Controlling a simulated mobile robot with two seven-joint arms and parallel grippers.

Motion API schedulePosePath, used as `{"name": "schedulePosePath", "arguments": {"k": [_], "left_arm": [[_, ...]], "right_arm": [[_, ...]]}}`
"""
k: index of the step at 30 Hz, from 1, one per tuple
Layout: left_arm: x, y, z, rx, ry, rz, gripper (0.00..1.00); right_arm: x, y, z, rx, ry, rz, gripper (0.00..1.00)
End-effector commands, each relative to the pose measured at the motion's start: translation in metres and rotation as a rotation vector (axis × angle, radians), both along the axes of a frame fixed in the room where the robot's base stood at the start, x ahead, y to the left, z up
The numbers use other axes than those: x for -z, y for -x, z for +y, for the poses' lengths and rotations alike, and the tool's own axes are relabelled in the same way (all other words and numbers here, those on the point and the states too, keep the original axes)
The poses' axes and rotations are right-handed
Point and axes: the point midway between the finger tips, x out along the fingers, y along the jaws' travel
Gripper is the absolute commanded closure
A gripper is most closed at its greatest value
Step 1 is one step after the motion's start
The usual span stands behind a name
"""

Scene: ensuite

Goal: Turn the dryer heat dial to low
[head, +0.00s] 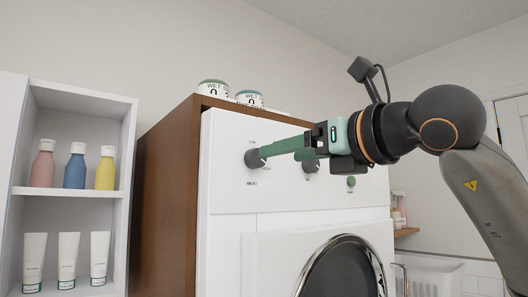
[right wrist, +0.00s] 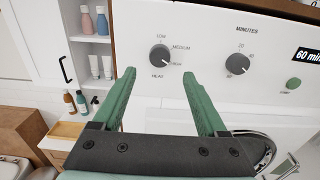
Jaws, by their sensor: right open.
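The heat dial (head: 255,159) is a dark round knob on the left of the white dryer's front panel (head: 228,185). In the right wrist view the heat dial (right wrist: 159,56) has LOW above it, MEDIUM and HIGH at its right, and HEAT below. Its pointer seems to face right, towards HIGH, but is too small to be sure. My right gripper (head: 272,150) reaches in from the right, its green fingers by the dial. In the right wrist view my right gripper (right wrist: 157,76) is open and empty, its fingertips on either side just below the dial. Contact cannot be told.
The minutes dial (right wrist: 237,64), green start button (right wrist: 293,83) and display (right wrist: 308,56) are right of the heat dial. Labelled containers (head: 213,88) stand on top of the dryer. A white shelf (head: 66,191) with bottles and tubes stands at left. The round door (head: 341,268) is below.

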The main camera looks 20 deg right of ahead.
Motion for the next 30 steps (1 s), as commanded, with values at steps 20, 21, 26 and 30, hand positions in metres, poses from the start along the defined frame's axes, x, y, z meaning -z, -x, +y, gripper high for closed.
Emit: {"name": "schedulePosePath", "arguments": {"k": [20,21,26,30], "left_arm": [[-0.022,0.000,0.000,0.000,0.000,0.000,0.00],[-0.022,0.000,0.000,0.000,0.000,0.000,0.00],[-0.022,0.000,0.000,0.000,0.000,0.000,0.00],[-0.022,0.000,0.000,0.000,0.000,0.000,0.00]], "right_arm": [[0.000,-0.064,0.024,-0.002,0.000,0.000,0.25],[0.000,-0.064,0.024,-0.002,0.000,0.000,0.25],[0.000,-0.064,0.024,-0.002,0.000,0.000,0.36],[0.000,-0.064,0.024,-0.002,0.000,0.000,0.52]]}}
